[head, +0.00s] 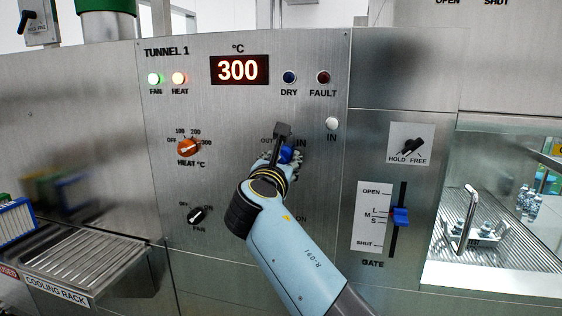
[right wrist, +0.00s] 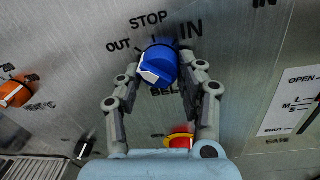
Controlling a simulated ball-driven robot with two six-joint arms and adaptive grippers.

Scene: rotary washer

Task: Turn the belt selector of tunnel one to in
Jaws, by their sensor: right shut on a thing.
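The belt selector is a blue knob (right wrist: 158,65) with a white mark, under the labels OUT, STOP and IN. The white mark shows at the knob's lower left in the right wrist view; I cannot tell which label the knob points to. My right gripper (right wrist: 157,80) is shut on the knob, one finger on each side. In the head view the knob (head: 286,154) is partly hidden by my right gripper (head: 280,150). The Tunnel 1 panel (head: 220,115) carries it. My left gripper is not in view.
An orange heat knob (head: 188,147) and black fan knob (head: 197,215) sit at the panel's left. A white IN lamp (head: 332,123) is right of the selector. A blue gate slider (head: 401,217) is further right. A red and yellow control (right wrist: 180,139) is below the selector.

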